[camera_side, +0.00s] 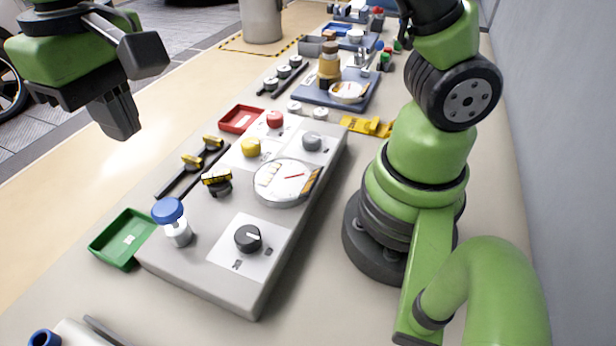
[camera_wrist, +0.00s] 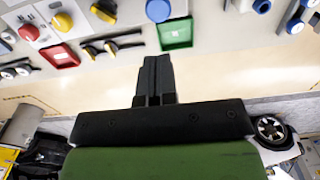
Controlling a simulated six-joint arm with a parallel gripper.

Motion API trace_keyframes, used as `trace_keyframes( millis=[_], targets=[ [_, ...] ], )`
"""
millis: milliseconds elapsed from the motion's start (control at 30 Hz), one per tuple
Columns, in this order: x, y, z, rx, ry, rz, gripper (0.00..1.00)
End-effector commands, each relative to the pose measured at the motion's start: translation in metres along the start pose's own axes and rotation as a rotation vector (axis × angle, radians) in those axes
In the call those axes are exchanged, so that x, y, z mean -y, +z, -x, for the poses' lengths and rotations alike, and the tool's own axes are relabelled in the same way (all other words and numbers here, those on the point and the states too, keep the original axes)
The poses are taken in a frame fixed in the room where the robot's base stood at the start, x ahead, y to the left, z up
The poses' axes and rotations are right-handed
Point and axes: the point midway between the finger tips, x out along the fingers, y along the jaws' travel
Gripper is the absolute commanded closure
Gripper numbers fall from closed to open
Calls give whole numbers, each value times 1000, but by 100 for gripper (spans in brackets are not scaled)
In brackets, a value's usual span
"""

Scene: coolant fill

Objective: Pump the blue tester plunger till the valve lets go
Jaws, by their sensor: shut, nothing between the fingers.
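The blue tester plunger (camera_side: 168,211) is a blue cap on a clear, whitish cylinder at the near left corner of the grey control box (camera_side: 205,268). In the wrist view the blue cap (camera_wrist: 158,10) shows at the top, above the fingers. My gripper (camera_side: 122,128) is in the air at the upper left of the side view, apart from the plunger. Its black fingers (camera_wrist: 155,66) are shut together and empty. I cannot tell which part is the valve.
A green tray (camera_side: 116,246) is left of the plunger and a red tray (camera_side: 240,113) is beyond the box. The box carries a black knob (camera_side: 247,237), a yellow button (camera_side: 250,147), a red button (camera_side: 274,119) and black-and-yellow levers (camera_side: 193,163).

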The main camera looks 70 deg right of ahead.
Motion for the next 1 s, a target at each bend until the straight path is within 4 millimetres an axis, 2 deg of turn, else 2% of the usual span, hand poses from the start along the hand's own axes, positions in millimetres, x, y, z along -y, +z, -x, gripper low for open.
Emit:
trace_keyframes(
  millis=[233,567,767,1000],
  targets=[
    [-2,1,24,3,3,2,100],
    [-3,2,24,7,5,2,100],
    [-3,2,2,12,8,3,100],
    [-3,3,-50,14,8,2,100]
  ],
)
